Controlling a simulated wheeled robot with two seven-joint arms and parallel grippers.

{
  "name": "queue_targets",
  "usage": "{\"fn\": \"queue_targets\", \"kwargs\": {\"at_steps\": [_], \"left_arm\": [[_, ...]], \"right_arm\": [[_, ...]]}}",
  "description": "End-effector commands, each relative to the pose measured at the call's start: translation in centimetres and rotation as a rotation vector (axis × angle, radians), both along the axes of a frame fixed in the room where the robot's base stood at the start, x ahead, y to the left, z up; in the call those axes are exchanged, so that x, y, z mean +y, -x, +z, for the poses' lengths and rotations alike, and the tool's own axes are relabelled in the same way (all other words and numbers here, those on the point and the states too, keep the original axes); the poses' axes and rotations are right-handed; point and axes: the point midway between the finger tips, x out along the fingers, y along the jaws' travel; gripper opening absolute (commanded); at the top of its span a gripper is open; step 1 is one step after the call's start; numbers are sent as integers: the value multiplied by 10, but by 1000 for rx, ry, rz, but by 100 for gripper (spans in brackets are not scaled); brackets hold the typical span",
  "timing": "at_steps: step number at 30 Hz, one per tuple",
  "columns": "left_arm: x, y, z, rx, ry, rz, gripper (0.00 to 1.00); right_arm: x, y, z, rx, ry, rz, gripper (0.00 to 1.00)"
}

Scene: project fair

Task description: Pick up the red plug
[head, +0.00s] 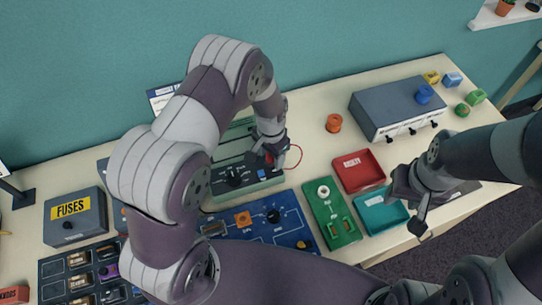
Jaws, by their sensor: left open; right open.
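A small red piece, which looks like the red plug (268,173), shows at the green-grey instrument box (262,189), just below my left gripper (269,160). A red wire (299,151) loops out to the right beside that gripper. My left gripper is open and points down over the box's front panel. Its arm hides much of the box, and I cannot tell whether the fingers touch the plug.
A red tray (350,182) and a green board (321,227) lie right of the instrument box. A blue circuit board (262,239) lies in front. A grey box (388,118) and an orange spool (334,123) stand behind. A fuses box (88,226) is at left.

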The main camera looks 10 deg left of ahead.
Motion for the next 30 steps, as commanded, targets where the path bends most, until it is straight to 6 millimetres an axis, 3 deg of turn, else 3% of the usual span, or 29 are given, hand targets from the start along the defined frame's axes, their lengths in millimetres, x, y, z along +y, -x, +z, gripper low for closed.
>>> {"fn": "queue_targets", "kwargs": {"at_steps": [2,7,19,26,30], "left_arm": [[0,0,0,0,0,0,55],[0,0,0,0,0,0,0],[0,-1,6,-2,0,1,0],[0,-1,39,-5,1,1,0],[-26,-17,54,-4,1,-3,0]], "right_arm": [[0,0,0,0,0,0,43],[0,0,0,0,0,0,43],[0,0,-4,0,0,0,43],[0,0,-19,0,0,0,43],[0,0,-30,0,0,0,43]]}}
